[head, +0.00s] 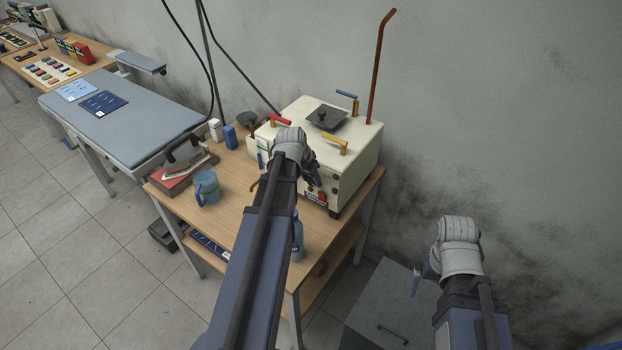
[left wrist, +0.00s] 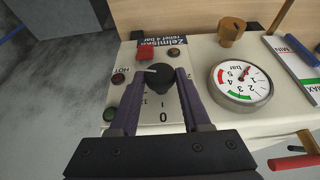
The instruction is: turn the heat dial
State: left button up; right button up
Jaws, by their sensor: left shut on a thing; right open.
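The heat dial (left wrist: 160,72) is a black round knob with a light pointer mark, on the white panel of the boiler (head: 352,165). The panel shows "HOT", "0" and "1" around it. In the left wrist view my left gripper (left wrist: 159,80) has one finger on each side of the dial and is shut on it. In the head view my left gripper (head: 313,178) is at the boiler's front, and my wrist hides the dial. My right gripper (head: 422,275) is open, to the right of the table and away from the boiler; its fingers are hard to make out.
A pressure gauge (left wrist: 241,84) and a red switch (left wrist: 145,52) sit close to the dial. The boiler has a red-handled valve (head: 279,119) and yellow valve (head: 334,145). A blue jug (head: 207,188), an iron (head: 186,166) and a grey cabinet (head: 392,315) stand nearby.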

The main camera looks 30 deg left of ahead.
pick_arm(q)
grip_shut()
jog(key=shift+d, duration=0.1)
jog(key=y, duration=0.1)
jog(key=y+b, duration=0.1)
jog(key=y, duration=0.1)
jog(key=m+y+b, duration=0.1)
jog(key=shift+s+d+f+y, duration=0.15)
jog(key=shift+d+f+y, duration=0.15)
jog(key=shift+d+f, duration=0.1)
jog(key=shift+d+f+m+t+y+b, duration=0.1)
jog(key=shift+f+m+t+y+b, duration=0.25)
jog(key=shift+m+t+y+b, duration=2.4)
jog(key=shift+d+f+n+g+y+b, duration=0.1)
jog(key=shift+f+n+y+b, duration=0.25)
jog(key=shift+y+b, duration=5.2)
jog(key=shift+f+m+t+y+b, duration=0.1)
jog(key=shift+f+m+t+b, duration=0.8)
jog(key=shift+b, duration=7.3)
pick_arm(e)
jog(key=shift+f, duration=17.45)
pick_arm(q)
jog(key=shift+r+m+t, duration=0.4)
jog(key=shift+r+t, duration=0.05)
jog(key=shift+r, duration=0.1)
